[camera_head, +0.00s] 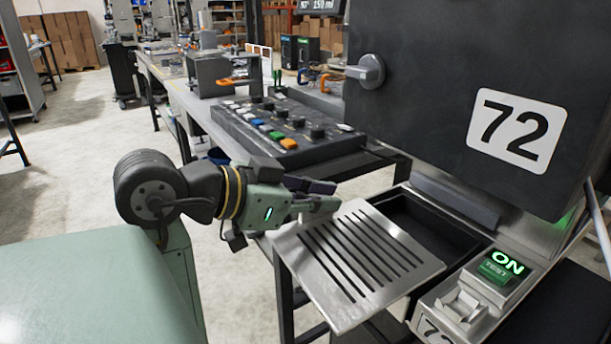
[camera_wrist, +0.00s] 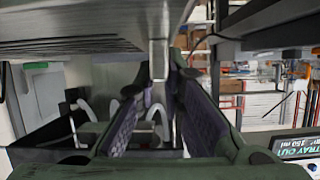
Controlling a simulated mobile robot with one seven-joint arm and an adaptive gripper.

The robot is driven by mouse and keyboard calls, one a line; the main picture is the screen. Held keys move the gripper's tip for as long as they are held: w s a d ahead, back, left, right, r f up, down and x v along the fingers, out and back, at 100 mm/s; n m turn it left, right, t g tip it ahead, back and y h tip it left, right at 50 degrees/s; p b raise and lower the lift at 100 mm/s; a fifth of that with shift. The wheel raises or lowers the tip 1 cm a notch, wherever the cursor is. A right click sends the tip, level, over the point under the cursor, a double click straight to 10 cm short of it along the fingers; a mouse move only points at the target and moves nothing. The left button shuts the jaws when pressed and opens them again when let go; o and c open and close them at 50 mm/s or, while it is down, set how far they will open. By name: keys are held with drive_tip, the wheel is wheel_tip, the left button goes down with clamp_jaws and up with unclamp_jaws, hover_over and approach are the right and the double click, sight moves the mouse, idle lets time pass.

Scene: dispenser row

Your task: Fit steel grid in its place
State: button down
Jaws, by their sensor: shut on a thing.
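The steel grid (camera_head: 352,262) is a flat metal plate with several long dark slots. My gripper (camera_head: 328,203) is shut on its far left edge and holds it out in the air, slightly tilted. The black open recess (camera_head: 437,232) lies under dispenser 72 (camera_head: 470,90), to the right of the grid. The grid's right side overlaps the recess's near left edge in the picture; I cannot tell whether they touch. In the wrist view, my fingers (camera_wrist: 163,68) close on a metal tab (camera_wrist: 158,58) beneath the grid (camera_wrist: 70,25).
A green-lit ON/TEST switch (camera_head: 499,266) stands on a metal housing right of the recess. A control panel (camera_head: 279,128) with knobs and coloured buttons sits on the bench behind my gripper. A knob (camera_head: 369,71) sticks out from the dispenser. Open floor (camera_head: 70,190) lies to the left.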

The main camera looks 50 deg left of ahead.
drive_tip(key=shift+w+d, duration=0.2)
drive_tip(key=shift+w, duration=2.65)
drive_tip(key=shift+w+d, duration=0.2)
drive_tip(key=shift+w, duration=2.6)
drive_tip(key=shift+s+n, duration=0.2)
drive_tip(key=shift+n, duration=0.1)
drive_tip(key=shift+f+b, duration=0.6)
drive_tip(key=shift+f, duration=0.2)
drive_tip(key=c, duration=1.6)
unclamp_jaws()
drive_tip(key=v, duration=1.2)
drive_tip(key=shift+r, duration=0.1)
